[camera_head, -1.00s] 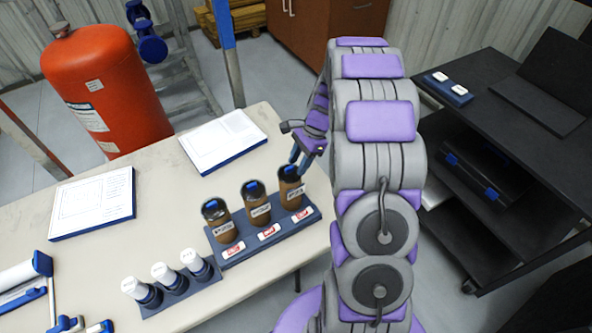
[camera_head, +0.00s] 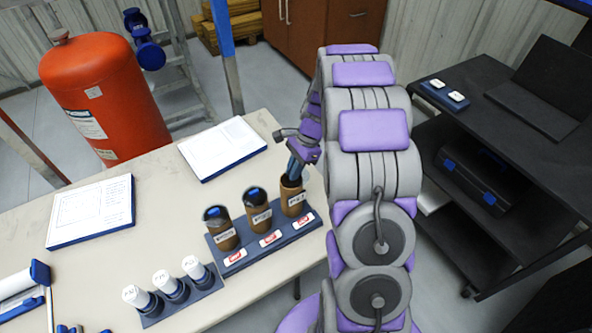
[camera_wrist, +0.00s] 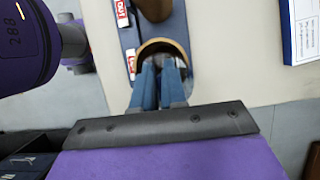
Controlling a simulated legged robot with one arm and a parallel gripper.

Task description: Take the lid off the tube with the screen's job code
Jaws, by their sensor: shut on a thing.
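Three brown tubes stand in a dark rack (camera_head: 232,262) on the table: a left tube (camera_head: 226,239), a middle tube (camera_head: 261,217) and a right tube (camera_head: 293,203). The left and middle tubes wear black lids with blue tops. My gripper (camera_head: 294,177) is at the top of the right tube, shut on its lid, which the fingers mostly hide. The right tube's tan rim shows around a dark inside. In the wrist view my gripper (camera_wrist: 160,75) points at this rim (camera_wrist: 163,43). No job code is legible.
Several white-capped vials stand in a small rack (camera_head: 182,304) in front. Two white panels, one left (camera_head: 91,211) and one behind (camera_head: 222,147), lie on the table. A red tank (camera_head: 106,98) stands behind it. A black cart (camera_head: 490,130) stands right, beyond my arm.

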